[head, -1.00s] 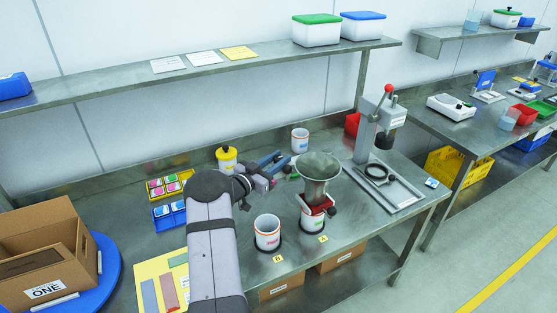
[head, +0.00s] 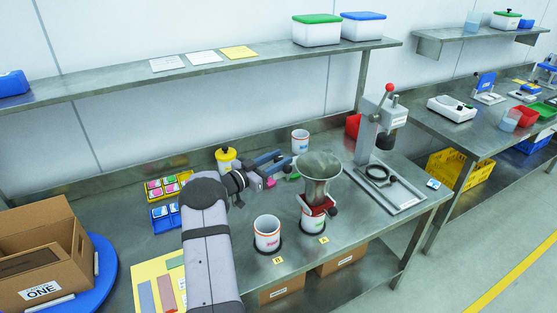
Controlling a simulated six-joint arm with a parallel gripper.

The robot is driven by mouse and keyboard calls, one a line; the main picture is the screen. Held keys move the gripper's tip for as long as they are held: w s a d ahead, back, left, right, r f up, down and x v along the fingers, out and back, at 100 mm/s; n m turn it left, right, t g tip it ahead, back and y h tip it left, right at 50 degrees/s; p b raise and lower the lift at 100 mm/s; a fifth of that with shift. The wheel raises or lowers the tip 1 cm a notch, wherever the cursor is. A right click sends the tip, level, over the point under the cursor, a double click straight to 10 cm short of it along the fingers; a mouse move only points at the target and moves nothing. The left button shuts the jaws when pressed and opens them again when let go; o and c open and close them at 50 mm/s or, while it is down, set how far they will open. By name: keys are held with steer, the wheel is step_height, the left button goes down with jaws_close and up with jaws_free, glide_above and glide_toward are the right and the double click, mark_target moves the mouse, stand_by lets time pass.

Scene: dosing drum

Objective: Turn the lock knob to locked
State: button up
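The dosing drum has a grey metal funnel (head: 319,165) on top and a red part (head: 318,209) below it, above a white cup (head: 312,224) at the label A. A dark round knob (head: 333,210) sticks out at the right of the red part; I cannot tell whether it is the lock knob or how it is set. My gripper (head: 288,168) is just left of the funnel, at about rim height. Its fingers are small and partly overlapped here, so their opening is unclear. I cannot tell whether it touches the funnel.
A white cup (head: 267,233) stands left of the drum at another label. Another cup (head: 300,141) stands behind. A yellow jar (head: 226,159) and bins of small packs (head: 164,218) are left of my gripper. A press with a red-tipped lever (head: 378,125) stands to the right.

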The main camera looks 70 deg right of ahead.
steer(key=shift+w+a+b, duration=0.35)
steer(key=shift+w+a, duration=0.05)
steer(key=shift+a, duration=0.1)
steer(key=shift+b+v, duration=1.2)
steer(key=shift+v, duration=1.85)
steer(key=shift+o, duration=1.2)
steer(key=t+y+p, duration=0.2)
steer(key=y+p, duration=0.2)
steer(key=p, duration=0.1)
glide_toward(275, 161)
steer(key=s+d, duration=0.1)
steer(key=d, duration=0.1)
steer(key=shift+p+x, duration=1.1)
steer(key=shift+x, duration=2.55)
